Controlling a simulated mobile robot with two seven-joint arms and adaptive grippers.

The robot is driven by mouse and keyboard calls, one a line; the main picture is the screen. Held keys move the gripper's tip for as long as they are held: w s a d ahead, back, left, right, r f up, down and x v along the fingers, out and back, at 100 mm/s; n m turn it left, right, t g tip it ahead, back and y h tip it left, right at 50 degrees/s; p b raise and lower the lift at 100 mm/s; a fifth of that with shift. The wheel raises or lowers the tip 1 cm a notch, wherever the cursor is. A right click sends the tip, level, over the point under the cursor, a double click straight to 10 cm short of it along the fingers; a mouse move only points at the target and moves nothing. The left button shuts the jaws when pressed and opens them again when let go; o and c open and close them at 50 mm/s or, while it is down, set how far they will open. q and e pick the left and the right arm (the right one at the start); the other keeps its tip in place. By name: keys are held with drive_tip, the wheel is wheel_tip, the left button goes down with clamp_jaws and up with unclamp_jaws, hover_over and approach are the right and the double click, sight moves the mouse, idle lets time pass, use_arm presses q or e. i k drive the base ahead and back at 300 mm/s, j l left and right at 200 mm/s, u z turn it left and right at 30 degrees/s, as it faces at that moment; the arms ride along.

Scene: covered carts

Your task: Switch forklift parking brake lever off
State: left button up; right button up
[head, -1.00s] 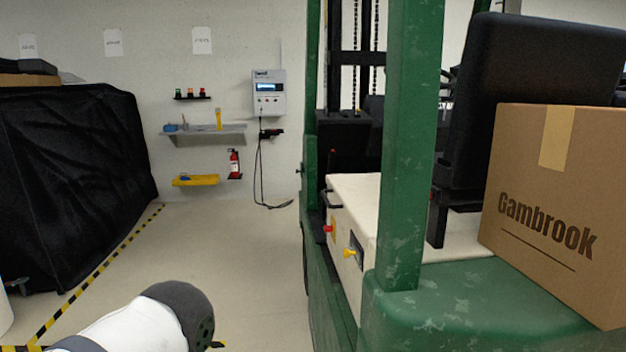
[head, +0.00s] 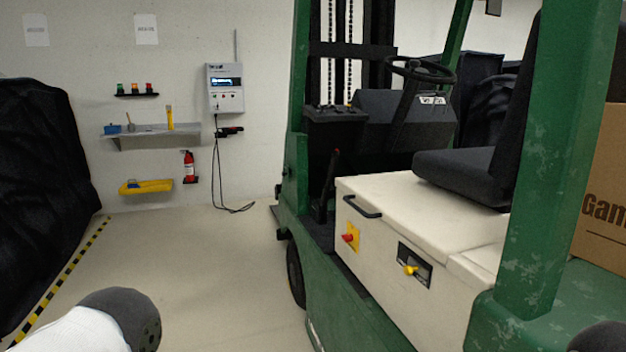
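The green forklift (head: 362,305) stands on the right half of the head view. A dark lever (head: 327,185) with a small red mark near its top rises in the footwell, just in front of the cream seat base (head: 430,215). It looks like the parking brake lever and leans slightly; its lower end is hard to make out. A red knob on a yellow plate (head: 348,237) and a yellow handle on a black plate (head: 411,269) are on the seat base's side. Part of my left arm shows at bottom left. Neither gripper is in view.
A green post (head: 558,150) and a cardboard box (head: 605,195) stand at the right. A black-covered cart (head: 35,190) is at the left behind striped floor tape. A charger (head: 225,88), shelf (head: 180,133) and fire extinguisher (head: 188,166) are on the back wall. The floor between is clear.

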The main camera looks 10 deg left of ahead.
sight(323, 201)
drive_tip(key=i+j+z, duration=0.15)
drive_tip(key=i+j, duration=0.9)
drive_tip(key=i+j+u, duration=0.15)
drive_tip(key=i+j, duration=0.15)
drive_tip(key=i, duration=0.15)
drive_tip(key=i+j+u, duration=0.2)
drive_tip(key=i, duration=0.25)
drive_tip(key=k+l, duration=0.1)
drive_tip(key=l, duration=0.2)
drive_tip(key=k+l, duration=0.1)
drive_tip(key=l, duration=0.15)
